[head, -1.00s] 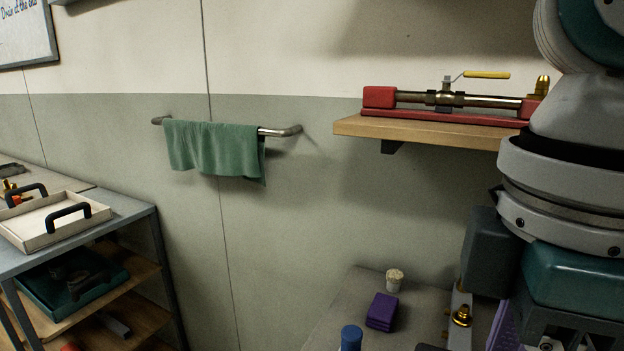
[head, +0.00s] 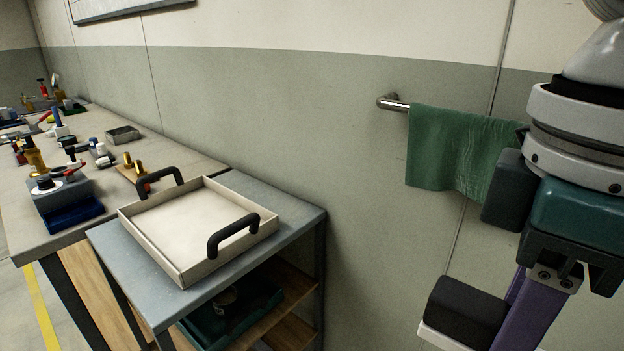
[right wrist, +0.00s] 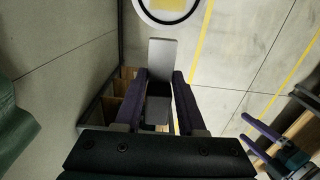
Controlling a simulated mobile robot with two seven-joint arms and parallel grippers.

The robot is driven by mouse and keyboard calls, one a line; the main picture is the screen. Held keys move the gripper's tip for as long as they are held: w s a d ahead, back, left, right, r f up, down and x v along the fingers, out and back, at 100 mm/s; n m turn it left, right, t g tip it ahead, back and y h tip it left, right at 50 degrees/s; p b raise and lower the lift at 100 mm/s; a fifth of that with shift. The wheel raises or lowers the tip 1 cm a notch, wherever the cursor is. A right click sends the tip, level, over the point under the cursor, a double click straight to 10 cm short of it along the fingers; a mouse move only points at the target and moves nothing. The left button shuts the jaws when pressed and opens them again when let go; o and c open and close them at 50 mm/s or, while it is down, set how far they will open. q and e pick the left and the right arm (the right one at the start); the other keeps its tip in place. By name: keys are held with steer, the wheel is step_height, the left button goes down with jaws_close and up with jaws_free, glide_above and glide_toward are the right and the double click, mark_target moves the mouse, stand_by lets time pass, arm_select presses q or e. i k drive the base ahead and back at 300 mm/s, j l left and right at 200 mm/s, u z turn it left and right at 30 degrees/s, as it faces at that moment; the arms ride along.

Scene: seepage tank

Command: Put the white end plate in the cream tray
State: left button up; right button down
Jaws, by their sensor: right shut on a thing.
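The cream tray (head: 180,275) sits on the blue-grey top of a small shelf unit at centre left in the head view. It is shallow and empty, with two black handles. My right gripper (right wrist: 160,95) has purple fingers and is shut on the white end plate, which shows pale grey between and beyond the fingers in the right wrist view (right wrist: 162,58). In the head view a pale edge of the end plate (head: 436,337) shows under a dark block at the lower right. The gripper is well to the right of the tray, apart from it.
A long workbench (head: 110,200) with several small tools and fittings runs back at the left. A green towel (head: 450,150) hangs from a wall rail (head: 395,104). A teal tray (head: 205,335) is on the shelf below the cream tray.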

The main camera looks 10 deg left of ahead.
mark_target(190, 220)
steer(key=i+j+u, duration=0.25)
steer(key=i+j, duration=0.5)
steer(key=j, duration=0.2)
steer(key=i+j+u, duration=0.3)
steer(key=i+j, duration=0.5)
